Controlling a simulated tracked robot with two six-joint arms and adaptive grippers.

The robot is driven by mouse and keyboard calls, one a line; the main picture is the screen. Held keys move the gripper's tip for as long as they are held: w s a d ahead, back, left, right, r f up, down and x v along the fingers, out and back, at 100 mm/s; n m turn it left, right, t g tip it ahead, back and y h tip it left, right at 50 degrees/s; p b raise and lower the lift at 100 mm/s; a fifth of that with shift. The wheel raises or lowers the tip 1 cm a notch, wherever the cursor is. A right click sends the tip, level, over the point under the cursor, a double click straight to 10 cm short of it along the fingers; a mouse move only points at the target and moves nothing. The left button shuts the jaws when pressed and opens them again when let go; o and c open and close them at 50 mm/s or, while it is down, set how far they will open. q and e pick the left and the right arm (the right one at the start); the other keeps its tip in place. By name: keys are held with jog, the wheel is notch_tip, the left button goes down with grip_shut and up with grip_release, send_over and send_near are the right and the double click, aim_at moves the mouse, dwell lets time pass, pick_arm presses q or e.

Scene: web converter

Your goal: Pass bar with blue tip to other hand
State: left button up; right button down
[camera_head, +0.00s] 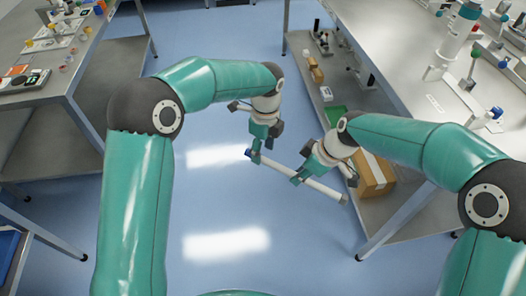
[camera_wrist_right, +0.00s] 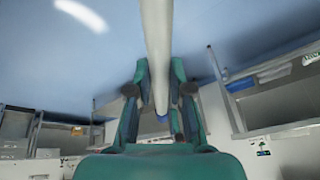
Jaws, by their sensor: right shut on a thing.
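The white bar (camera_head: 325,189) hangs in the air between my two arms, slanting down to the right. Its blue tip (camera_head: 248,153) is at the left end. My right gripper (camera_head: 298,177) is shut on the bar around its middle. In the right wrist view the bar (camera_wrist_right: 158,45) runs between the fingers of my right gripper (camera_wrist_right: 160,95), with a bit of blue at the far end. My left gripper (camera_head: 257,148) points down at the bar's blue-tip end. Its fingers overlap the bar there, and I cannot tell whether they have closed on it.
A workbench (camera_head: 385,40) with lab items stands at the right. Another bench (camera_head: 75,50) stands at the left. The blue floor between them is clear.

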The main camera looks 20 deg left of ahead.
pick_arm(q)
jog(key=shift+f, duration=0.7)
grip_shut()
pick_arm(e)
jog(key=c, duration=0.9)
grip_release()
jog(key=shift+c, duration=0.2)
jog(key=shift+r, duration=0.15)
